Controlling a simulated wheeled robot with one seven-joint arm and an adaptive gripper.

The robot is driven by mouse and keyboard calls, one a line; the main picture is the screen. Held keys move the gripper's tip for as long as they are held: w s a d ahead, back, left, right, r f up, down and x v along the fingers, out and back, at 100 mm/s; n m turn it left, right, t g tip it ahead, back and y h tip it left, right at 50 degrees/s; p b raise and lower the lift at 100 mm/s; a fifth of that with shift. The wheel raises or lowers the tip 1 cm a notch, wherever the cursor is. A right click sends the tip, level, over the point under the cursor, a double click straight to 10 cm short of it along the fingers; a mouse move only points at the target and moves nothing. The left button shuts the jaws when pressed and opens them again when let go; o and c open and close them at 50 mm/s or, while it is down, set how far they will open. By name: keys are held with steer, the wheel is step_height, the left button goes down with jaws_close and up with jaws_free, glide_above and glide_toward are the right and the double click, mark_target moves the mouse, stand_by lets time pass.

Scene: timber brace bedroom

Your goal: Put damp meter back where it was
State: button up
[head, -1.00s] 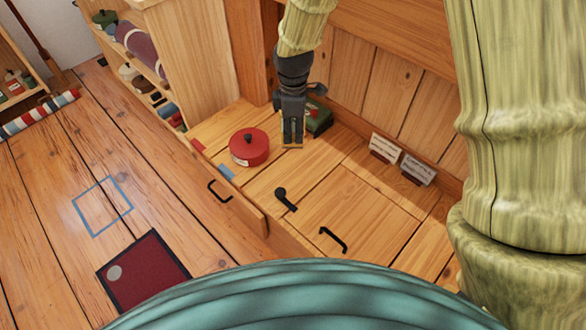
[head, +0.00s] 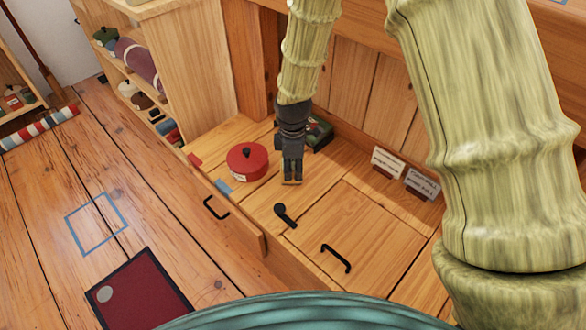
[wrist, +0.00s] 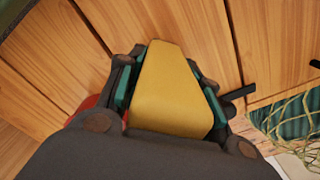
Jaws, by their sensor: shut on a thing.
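My gripper (head: 292,178) is shut on a yellow, tapered block (wrist: 172,88), seemingly the damp meter. In the wrist view the block sits between the two green finger pads. In the head view my gripper points down over the wooden bench top, right of the red lidded pot (head: 247,160); the block is mostly hidden there by the fingers. I cannot tell whether the block touches the wood.
A dark green box (head: 319,132) stands behind my gripper. Two small label cards (head: 388,163) stand along the back wall. A black latch (head: 285,215) and a black handle (head: 336,258) lie in front. Bare boards lie to my gripper's right.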

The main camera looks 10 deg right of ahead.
steer(key=o, duration=1.1)
step_height(320, 180, up, 12)
steer(key=p, duration=0.5)
steer(key=shift+r, duration=0.1)
